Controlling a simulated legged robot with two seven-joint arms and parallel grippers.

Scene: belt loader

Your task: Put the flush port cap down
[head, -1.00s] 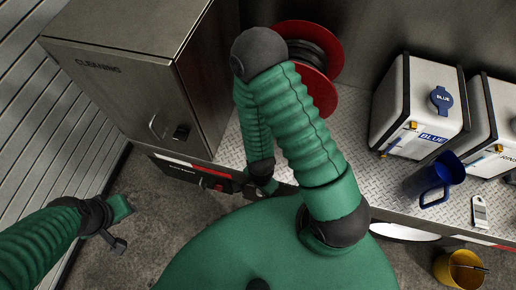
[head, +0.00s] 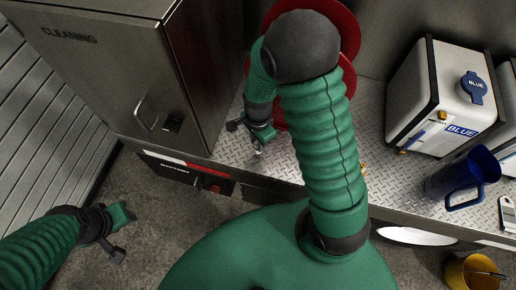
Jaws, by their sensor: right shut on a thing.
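My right gripper (head: 256,141) is over the diamond-plate deck (head: 226,152), beside the right side of the steel cleaning cabinet. It is shut on a small pale metallic piece (head: 258,151), which I take to be the flush port cap; the jaws hide most of it. I cannot tell whether the piece touches the deck. My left gripper (head: 126,233) is low at the left above the concrete floor, its jaws apart and empty.
The cleaning cabinet (head: 95,60) stands left of the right gripper, and a red hose reel (head: 349,80) is behind my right arm. A white BLUE tank (head: 435,95), a blue jug (head: 462,178) and a brush (head: 507,213) are at right. A yellow bucket (head: 458,272) sits lower right.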

